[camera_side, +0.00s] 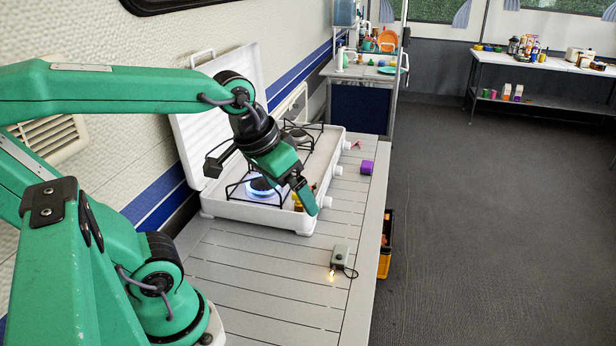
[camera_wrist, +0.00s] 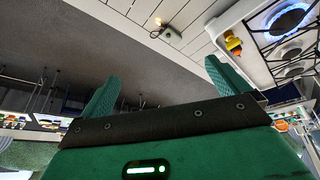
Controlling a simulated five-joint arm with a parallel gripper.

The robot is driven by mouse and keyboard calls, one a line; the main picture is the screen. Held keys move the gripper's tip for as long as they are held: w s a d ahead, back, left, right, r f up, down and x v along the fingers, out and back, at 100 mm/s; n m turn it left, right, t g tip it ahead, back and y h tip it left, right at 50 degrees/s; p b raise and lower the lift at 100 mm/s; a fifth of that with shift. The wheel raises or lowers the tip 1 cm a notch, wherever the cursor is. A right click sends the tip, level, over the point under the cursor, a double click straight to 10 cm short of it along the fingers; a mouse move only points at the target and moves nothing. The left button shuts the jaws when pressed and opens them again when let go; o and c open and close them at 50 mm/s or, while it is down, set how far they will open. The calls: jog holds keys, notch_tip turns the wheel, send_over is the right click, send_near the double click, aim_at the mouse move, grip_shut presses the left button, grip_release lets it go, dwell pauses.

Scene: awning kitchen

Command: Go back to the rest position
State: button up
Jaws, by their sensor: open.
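My gripper (camera_side: 304,196) hangs over the front edge of the white camp stove (camera_side: 225,209), pointing down and to the right. In the wrist view, the two green fingers of my gripper (camera_wrist: 158,72) are spread wide with nothing between them. The near burner (camera_side: 262,186) of the stove burns with a blue flame, and the lit burner also shows in the wrist view (camera_wrist: 287,18). A small yellow and red object (camera_wrist: 233,44) sits at the stove's front edge; in the side view it is mostly hidden behind my gripper.
A small grey box (camera_side: 341,256) with a glowing yellow lamp and a cable stands on the slatted table (camera_side: 265,290). The table front is mostly clear.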

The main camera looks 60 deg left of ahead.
jog(key=shift+s+d+f+m+t, duration=0.1)
jog(key=shift+s+f+m+t, duration=0.1)
jog(key=shift+s+m, duration=0.3)
jog(key=shift+s+d+f+m+t, duration=0.1)
jog(key=shift+s+m+t, duration=0.1)
jog(key=shift+s, duration=0.5)
